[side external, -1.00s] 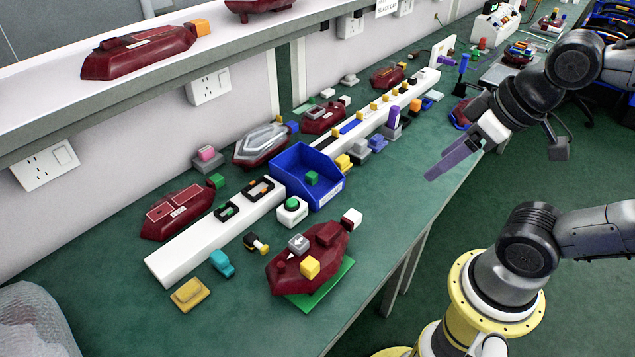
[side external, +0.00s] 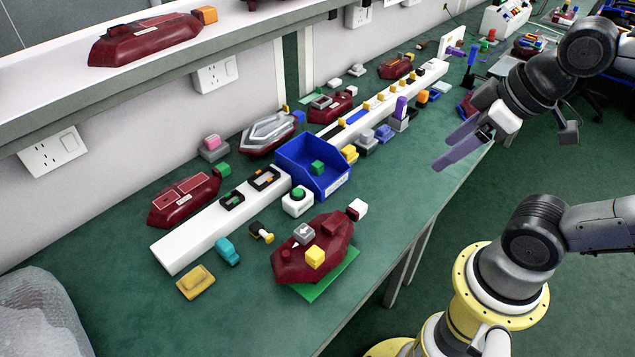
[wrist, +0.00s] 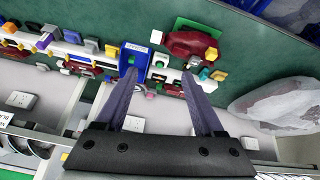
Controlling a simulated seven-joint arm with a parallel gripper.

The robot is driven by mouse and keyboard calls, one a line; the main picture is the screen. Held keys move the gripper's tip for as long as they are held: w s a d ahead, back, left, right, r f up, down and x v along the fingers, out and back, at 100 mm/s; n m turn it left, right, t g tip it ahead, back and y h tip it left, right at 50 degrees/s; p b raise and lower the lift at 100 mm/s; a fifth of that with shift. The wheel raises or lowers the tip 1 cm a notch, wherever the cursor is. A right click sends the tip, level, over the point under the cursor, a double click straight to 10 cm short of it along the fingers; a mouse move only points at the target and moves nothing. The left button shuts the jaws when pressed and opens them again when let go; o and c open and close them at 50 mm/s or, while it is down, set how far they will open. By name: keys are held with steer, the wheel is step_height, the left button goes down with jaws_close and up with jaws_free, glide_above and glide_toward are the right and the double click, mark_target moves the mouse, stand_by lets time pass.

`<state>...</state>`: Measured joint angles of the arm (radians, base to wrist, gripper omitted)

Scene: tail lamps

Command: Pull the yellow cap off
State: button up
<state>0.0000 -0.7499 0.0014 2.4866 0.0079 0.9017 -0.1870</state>
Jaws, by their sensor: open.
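The yellow cap (side external: 315,256) is a small cube on the near side of a dark red tail lamp (side external: 290,267). The lamp lies on a green mat (side external: 325,281) at the front of the bench. A grey block (side external: 303,233) sits on the lamp, and a white block (side external: 357,209) is at its far end. In the wrist view, the yellow cap (wrist: 211,53) shows on the lamp, right of the fingers. My gripper (side external: 443,153) is open and empty, its purple fingers high and well apart from the lamp, to its upper right. The fingers also show in the wrist view (wrist: 160,74).
A blue bin (side external: 318,190) with a green cube inside stands behind the lamp, beside a green-buttoned white box (side external: 298,201). A long white rail (side external: 190,240) runs along the bench. A loose yellow block (side external: 196,282) and a teal piece (side external: 228,251) lie left of the lamp.

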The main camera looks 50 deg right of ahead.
steer(key=w+a+r+n, duration=0.2)
steer(key=w+a+n, duration=0.1)
steer(key=w+n, duration=0.25)
steer(key=n+g+y, duration=0.1)
steer(key=n+g, duration=0.5)
steer(key=n, duration=0.4)
glide_above(315, 252)
steer(key=d, duration=0.2)
step_height(315, 252, down, 11)
steer(key=f, duration=0.4)
steer(key=a+f, duration=0.1)
steer(key=f, duration=0.3)
steer(key=a+f, duration=0.1)
steer(key=f, duration=0.4)
steer(key=shift+c, duration=0.2)
jaws_close()
